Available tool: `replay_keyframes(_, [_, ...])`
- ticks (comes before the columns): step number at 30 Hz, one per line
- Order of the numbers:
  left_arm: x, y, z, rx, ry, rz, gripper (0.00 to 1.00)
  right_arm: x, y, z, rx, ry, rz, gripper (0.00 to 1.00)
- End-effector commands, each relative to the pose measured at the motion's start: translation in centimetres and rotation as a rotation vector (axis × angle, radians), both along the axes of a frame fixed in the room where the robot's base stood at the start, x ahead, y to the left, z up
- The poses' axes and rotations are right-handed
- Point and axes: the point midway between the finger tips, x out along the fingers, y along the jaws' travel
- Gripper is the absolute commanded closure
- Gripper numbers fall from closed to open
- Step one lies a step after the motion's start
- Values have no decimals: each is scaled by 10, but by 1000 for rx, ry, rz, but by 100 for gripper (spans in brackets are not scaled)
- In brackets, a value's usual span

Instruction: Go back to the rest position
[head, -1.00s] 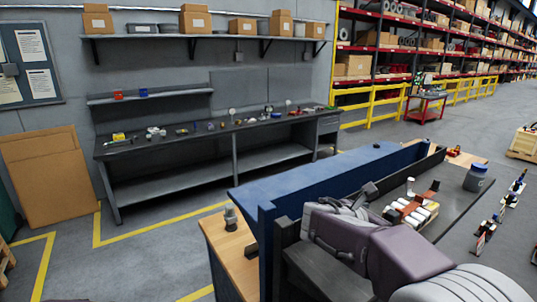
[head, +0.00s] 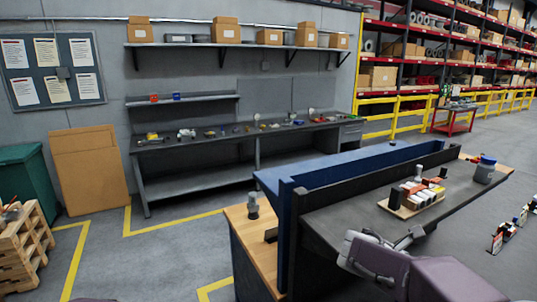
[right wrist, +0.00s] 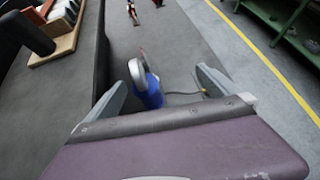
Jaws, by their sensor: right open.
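My right gripper (head: 382,240) is in the lower right of the head view, its arm coming in from the bottom right. It is beside the near edge of the dark bench top (head: 340,215), in front of the wooden tray (head: 398,210). In the right wrist view the two grey fingers (right wrist: 161,78) stand wide apart with nothing gripped between them. A blue object with a grey disc (right wrist: 150,88) shows in the gap; its distance is hard to tell. My left gripper is not in view.
The tray holds white cylinders and orange parts. A grey jar with a blue lid (head: 485,170) stands farther along the bench. A blue panel (head: 340,172) runs along its back. A wooden pallet stack (head: 25,250) is at left. Open floor lies in between.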

Motion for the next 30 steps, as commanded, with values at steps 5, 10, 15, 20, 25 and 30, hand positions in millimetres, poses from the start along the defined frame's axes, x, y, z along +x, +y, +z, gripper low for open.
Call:
replay_keyframes(5, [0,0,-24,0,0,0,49,-36,14,-81,206,-6,-132,0])
replay_keyframes(10, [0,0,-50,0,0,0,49,-97,65,-189,574,-122,-507,0])
replay_keyframes(15, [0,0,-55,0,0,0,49,-146,149,-254,949,-453,-1296,0])
replay_keyframes(20, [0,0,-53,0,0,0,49,-131,172,-258,1046,-705,-1700,0])
replay_keyframes(25, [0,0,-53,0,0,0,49,-129,172,-258,1043,-744,-1750,0])
replay_keyframes(30, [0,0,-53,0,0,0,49,-128,172,-258,1043,-743,-1748,0])
